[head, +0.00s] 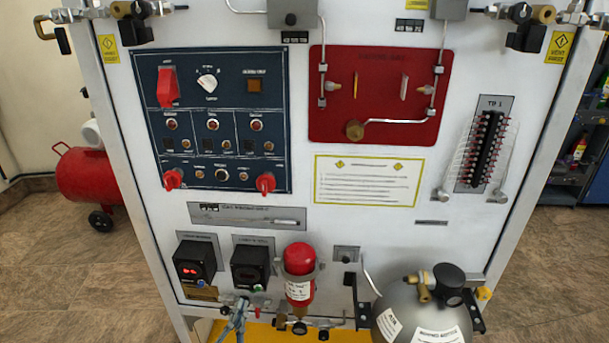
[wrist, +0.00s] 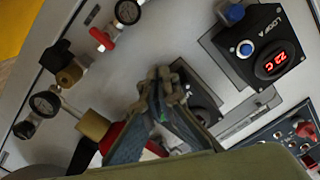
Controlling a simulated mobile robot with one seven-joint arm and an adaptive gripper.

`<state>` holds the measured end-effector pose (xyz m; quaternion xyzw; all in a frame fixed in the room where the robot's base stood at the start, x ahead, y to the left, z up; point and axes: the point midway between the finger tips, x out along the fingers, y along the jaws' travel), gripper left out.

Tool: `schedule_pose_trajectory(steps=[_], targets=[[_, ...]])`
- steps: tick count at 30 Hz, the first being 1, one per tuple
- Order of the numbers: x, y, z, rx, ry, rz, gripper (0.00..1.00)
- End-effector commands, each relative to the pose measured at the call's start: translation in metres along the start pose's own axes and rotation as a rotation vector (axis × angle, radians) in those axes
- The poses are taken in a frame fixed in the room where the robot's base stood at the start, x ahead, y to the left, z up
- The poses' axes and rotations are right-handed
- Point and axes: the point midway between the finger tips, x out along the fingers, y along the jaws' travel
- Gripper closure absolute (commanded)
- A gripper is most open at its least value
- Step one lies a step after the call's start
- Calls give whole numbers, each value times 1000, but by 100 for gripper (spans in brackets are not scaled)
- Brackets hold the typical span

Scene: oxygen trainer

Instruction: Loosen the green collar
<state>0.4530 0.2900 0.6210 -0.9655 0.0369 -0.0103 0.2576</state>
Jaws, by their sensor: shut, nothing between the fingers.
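In the head view my gripper (head: 242,302) is low on the panel, below the two controller boxes and left of the red cylinder (head: 299,272). The red cylinder shows partly behind my fingers in the wrist view, with a brass fitting (wrist: 92,125) at its end.
A lit controller (head: 195,262) and a second controller (head: 250,268) stick out above my gripper. Gauges (wrist: 45,103), a red handle (wrist: 102,38) and thin pipes crowd the panel's lower edge. A large grey tank (head: 422,308) stands at lower right.

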Motion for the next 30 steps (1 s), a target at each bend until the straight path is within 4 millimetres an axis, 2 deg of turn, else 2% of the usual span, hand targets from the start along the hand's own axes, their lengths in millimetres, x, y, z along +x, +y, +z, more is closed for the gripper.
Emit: schedule_pose_trajectory(steps=[4,10,30], targets=[[18,0,-3,1,1,3,100],[29,0,-1,1,1,2,100],[30,1,-3,1,2,2,100]])
